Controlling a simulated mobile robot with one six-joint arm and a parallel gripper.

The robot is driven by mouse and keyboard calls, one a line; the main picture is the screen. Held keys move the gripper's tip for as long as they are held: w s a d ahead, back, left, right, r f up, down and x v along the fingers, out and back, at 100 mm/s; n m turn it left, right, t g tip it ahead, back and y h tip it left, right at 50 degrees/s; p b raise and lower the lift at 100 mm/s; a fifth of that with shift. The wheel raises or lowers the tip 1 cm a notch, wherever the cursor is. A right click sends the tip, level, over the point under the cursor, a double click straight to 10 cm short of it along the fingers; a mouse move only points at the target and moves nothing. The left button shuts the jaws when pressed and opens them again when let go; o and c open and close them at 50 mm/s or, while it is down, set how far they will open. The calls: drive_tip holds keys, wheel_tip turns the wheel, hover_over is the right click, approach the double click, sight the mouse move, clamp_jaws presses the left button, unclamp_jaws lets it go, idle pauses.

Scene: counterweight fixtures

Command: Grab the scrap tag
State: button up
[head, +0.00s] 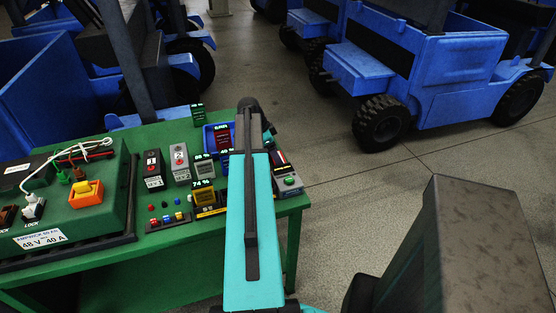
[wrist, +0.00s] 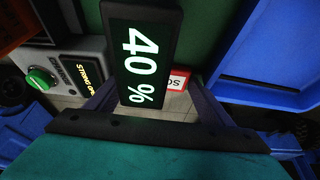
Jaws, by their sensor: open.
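A small red and white tag (wrist: 178,80) with the letters "SC" shows in the wrist view, partly hidden behind a black display reading "40 %" (wrist: 142,55). It looks like the scrap tag; the rest of its text is covered. My gripper (wrist: 152,97) is open, with one dark finger on each side of the display's lower end and the tag in the view between them. I cannot tell whether either finger touches anything. In the head view my teal arm covers the gripper, and I cannot make out the tag there.
On the green table (head: 150,224) stand a grey box with a green button (head: 289,184), a blue bin (head: 208,139), grey testers (head: 180,163), a yellow "74 %" unit (head: 205,197) and a large green charger (head: 90,205). Blue vehicles (head: 440,80) stand beyond open floor.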

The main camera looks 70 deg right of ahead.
drive_tip(key=shift+c, duration=0.4)
drive_tip(key=c, duration=0.6)
drive_tip(key=shift+r, duration=0.1)
drive_tip(key=shift+r+b, duration=1.05)
drive_tip(key=shift+r, duration=3.85)
